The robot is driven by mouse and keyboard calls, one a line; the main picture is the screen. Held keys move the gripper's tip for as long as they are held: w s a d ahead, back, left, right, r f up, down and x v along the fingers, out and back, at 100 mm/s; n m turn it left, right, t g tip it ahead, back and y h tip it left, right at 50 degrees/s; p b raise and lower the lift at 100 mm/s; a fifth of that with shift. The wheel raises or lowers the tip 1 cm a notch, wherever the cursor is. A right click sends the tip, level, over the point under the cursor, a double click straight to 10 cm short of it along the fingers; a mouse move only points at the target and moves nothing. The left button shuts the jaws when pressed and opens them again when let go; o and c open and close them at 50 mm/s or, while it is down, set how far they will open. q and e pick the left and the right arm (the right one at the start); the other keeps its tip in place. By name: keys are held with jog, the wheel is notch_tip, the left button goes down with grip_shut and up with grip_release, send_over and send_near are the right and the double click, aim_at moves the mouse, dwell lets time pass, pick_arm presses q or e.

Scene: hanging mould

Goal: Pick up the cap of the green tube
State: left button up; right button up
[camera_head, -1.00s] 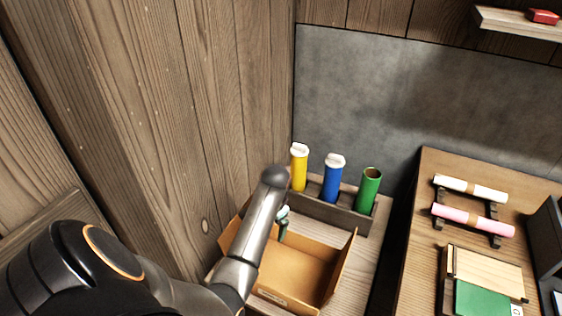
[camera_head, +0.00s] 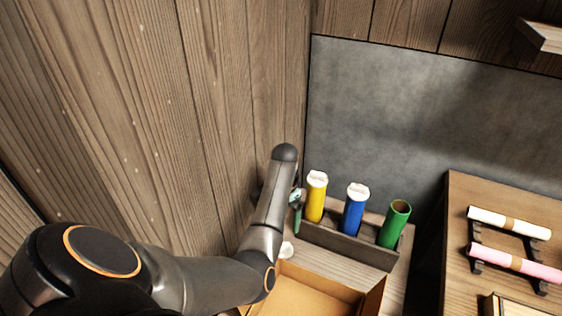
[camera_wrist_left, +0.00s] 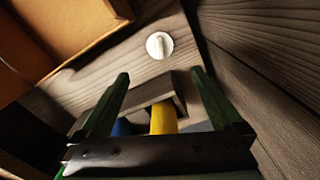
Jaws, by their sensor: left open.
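The green tube (camera_head: 394,224) stands at the right end of a dark rack, its top open and uncapped. A round white cap (camera_head: 287,250) lies on the wooden bench by the left end of the rack, partly hidden by my arm. In the left wrist view the white cap (camera_wrist_left: 159,45) lies alone on the wood, beyond my fingertips. My left gripper (camera_head: 296,201) is mostly hidden behind its arm, near the yellow tube. In the left wrist view its two green fingers (camera_wrist_left: 160,76) are apart with nothing gripped. My right gripper is not in view.
The rack (camera_head: 345,246) also holds a yellow tube (camera_head: 316,199) and a blue tube (camera_head: 354,213), both with white caps. An open cardboard box (camera_head: 310,297) sits in front. A wooden wall (camera_head: 225,110) rises close on the left. Rolls lie on holders at right.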

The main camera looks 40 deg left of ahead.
pick_arm(q)
jog(key=b, duration=0.3)
send_near(284, 246)
notch_tip(284, 246, down, 5)
jog(key=shift+f, duration=0.1)
notch_tip(284, 246, down, 4)
jog(key=shift+b, duration=0.7)
jog(key=shift+f, duration=0.55)
jog(key=shift+c, duration=0.2)
